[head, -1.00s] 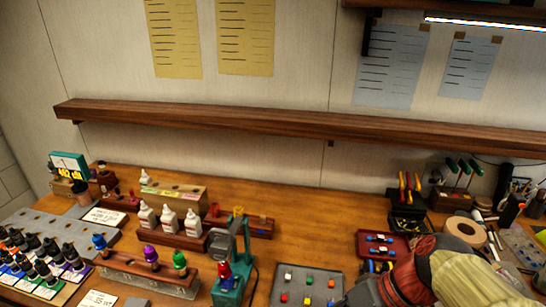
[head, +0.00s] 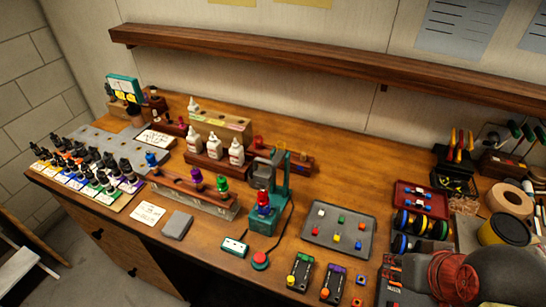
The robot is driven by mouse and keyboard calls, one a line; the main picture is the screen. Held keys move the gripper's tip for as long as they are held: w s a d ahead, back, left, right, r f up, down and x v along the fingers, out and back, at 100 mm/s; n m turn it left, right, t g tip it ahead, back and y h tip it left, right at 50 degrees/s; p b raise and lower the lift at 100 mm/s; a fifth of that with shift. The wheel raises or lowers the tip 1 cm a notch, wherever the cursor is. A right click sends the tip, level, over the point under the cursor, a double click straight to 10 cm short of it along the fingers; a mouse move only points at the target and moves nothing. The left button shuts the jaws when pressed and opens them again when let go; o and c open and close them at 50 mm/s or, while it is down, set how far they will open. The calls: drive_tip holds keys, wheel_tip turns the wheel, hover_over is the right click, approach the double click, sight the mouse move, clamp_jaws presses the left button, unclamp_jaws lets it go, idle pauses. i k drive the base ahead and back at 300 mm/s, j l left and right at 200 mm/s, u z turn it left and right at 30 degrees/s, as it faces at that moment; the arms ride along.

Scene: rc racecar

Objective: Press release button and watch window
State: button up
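A red round button (head: 260,258) sits on a teal base at the front of the workbench. A small pale box with a teal edge (head: 234,246) lies just left of it, its markings too small to read. Behind the button stands a teal press-like stand (head: 263,219) with a grey head and a red piece in it. A teal-framed display (head: 124,88) with yellow figures stands at the back left; the figures cannot be read. My red and grey arm shows at the lower right, well right of the button. My gripper's fingers are not visible.
A grey tray (head: 367,240) of small coloured pieces lies right of the stand. Two small dark cars or chassis (head: 300,272) lie right of the button. Dropper bottles (head: 100,160) crowd the left end. A long wooden shelf (head: 300,63) crosses above the bench.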

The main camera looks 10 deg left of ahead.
sight(259, 258)
drive_tip(key=k+u, duration=0.1)
drive_tip(key=u, duration=0.3)
drive_tip(key=j+u, duration=0.1)
drive_tip(key=u, duration=0.25)
drive_tip(key=k+u, duration=0.1)
drive_tip(key=u, duration=0.3)
